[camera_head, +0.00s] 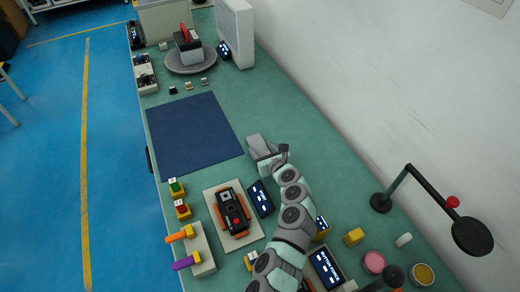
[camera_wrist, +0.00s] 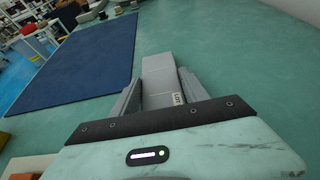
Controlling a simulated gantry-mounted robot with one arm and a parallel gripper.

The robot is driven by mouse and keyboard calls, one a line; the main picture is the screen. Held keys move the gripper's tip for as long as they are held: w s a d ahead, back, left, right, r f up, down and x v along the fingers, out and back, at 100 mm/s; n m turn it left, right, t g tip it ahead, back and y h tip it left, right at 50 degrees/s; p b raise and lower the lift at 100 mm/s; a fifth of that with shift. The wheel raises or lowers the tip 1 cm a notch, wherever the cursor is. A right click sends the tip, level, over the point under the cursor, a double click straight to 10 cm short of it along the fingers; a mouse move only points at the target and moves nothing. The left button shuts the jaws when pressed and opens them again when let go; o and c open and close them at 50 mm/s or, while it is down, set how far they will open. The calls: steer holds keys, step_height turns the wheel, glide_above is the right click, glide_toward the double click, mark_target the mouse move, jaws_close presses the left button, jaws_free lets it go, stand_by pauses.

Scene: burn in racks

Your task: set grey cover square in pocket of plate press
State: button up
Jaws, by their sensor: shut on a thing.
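My gripper (camera_wrist: 155,85) is shut on a grey block-like piece, the grey cover (camera_wrist: 158,67), which sticks out past the fingers and has a small printed label near the jaws. In the head view, my gripper (camera_head: 268,158) holds the grey cover (camera_head: 254,142) over the green bench, just right of the blue mat. A black and orange device (camera_head: 232,210) with a red button sits on a beige plate below left of the gripper. Another red and black device (camera_head: 187,40) stands on a round grey base at the far end. I cannot tell which is the plate press; no pocket shows clearly.
The blue mat (camera_head: 195,130) lies flat and empty. A small dark screen (camera_head: 260,198) stands beside the beige plate. Coloured connectors (camera_head: 187,262) line the left edge. A black lamp-like stand (camera_head: 472,236) and round pots (camera_head: 374,262) are at lower right. A white wall bounds the right side.

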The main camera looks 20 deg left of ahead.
mark_target(262, 151)
jaws_close()
step_height(262, 151, up, 20)
steer(key=p, duration=0.5)
steer(key=s+d+r+m+t+h+p, duration=0.1)
steer(key=s+d+r+m+h, duration=0.15)
steer(key=d, duration=0.55)
steer(key=s+d+r+m+t+h, duration=0.1)
steer(key=s+d+m+t+h, duration=0.1)
steer(key=d+m+h, duration=0.35)
steer(key=s+d+r+m+t+h+p, duration=0.1)
steer(key=s+d+r, duration=0.1)
steer(key=d, duration=0.7)
steer(key=w+r+p+v, duration=0.1)
steer(key=r+p+v, duration=0.1)
steer(key=p+v, duration=1.7)
steer(key=p, duration=0.9)
steer(key=shift+r+h, duration=0.3)
steer(key=shift+r, duration=0.05)
steer(key=shift+a, duration=0.1)
